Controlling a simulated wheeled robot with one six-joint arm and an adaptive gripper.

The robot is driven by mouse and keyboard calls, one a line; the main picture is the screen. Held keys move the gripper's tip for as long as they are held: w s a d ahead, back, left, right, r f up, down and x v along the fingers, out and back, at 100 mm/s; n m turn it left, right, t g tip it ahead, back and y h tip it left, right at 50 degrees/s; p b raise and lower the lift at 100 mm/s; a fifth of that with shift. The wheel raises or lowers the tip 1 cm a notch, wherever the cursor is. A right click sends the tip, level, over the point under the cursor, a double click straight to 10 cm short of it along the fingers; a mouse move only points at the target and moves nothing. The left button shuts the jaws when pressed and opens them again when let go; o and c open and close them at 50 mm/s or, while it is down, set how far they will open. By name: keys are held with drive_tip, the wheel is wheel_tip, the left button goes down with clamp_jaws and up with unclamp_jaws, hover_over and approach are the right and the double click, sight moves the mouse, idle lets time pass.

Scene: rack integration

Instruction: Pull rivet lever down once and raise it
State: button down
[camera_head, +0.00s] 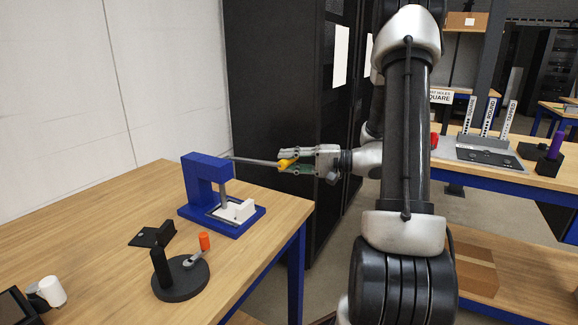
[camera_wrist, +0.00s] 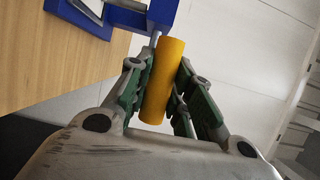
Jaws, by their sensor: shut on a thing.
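The blue rivet press (camera_head: 208,194) stands on the wooden table near its right edge. Its grey lever (camera_head: 252,161) reaches out to the right from the top of the press, close to level. My gripper (camera_head: 292,162) is shut on the lever's yellow handle (camera_head: 286,163) beyond the table edge. In the wrist view the yellow handle (camera_wrist: 163,82) lies between the green finger pads, and a corner of the blue press (camera_wrist: 130,14) shows at the top.
On the table (camera_head: 105,225) are a black round fixture (camera_head: 180,280) with an orange-tipped handle, a small black bracket (camera_head: 152,236) and a white cylinder (camera_head: 52,291). A dark rack cabinet (camera_head: 275,90) stands behind my gripper. Another workbench (camera_head: 485,178) is at the right.

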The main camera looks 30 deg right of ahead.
drive_tip(key=w+a+r+m+g+h, duration=0.1)
drive_tip(key=w+a+r+g+h, duration=0.1)
drive_tip(key=r, duration=0.5)
drive_tip(key=w+a+r+m+g+h, duration=0.1)
drive_tip(key=w+a+r+g+h, duration=0.2)
drive_tip(key=r, duration=0.4)
drive_tip(key=shift+w+m+g+h, duration=0.3)
drive_tip(key=shift+w+g+h, duration=0.35)
drive_tip(key=shift+w, duration=0.7)
drive_tip(key=shift+r, duration=0.15)
drive_tip(key=c, duration=1.3)
unclamp_jaws()
drive_tip(key=shift+a, duration=0.1)
drive_tip(key=shift+o, duration=0.2)
drive_tip(key=v, duration=1.2)
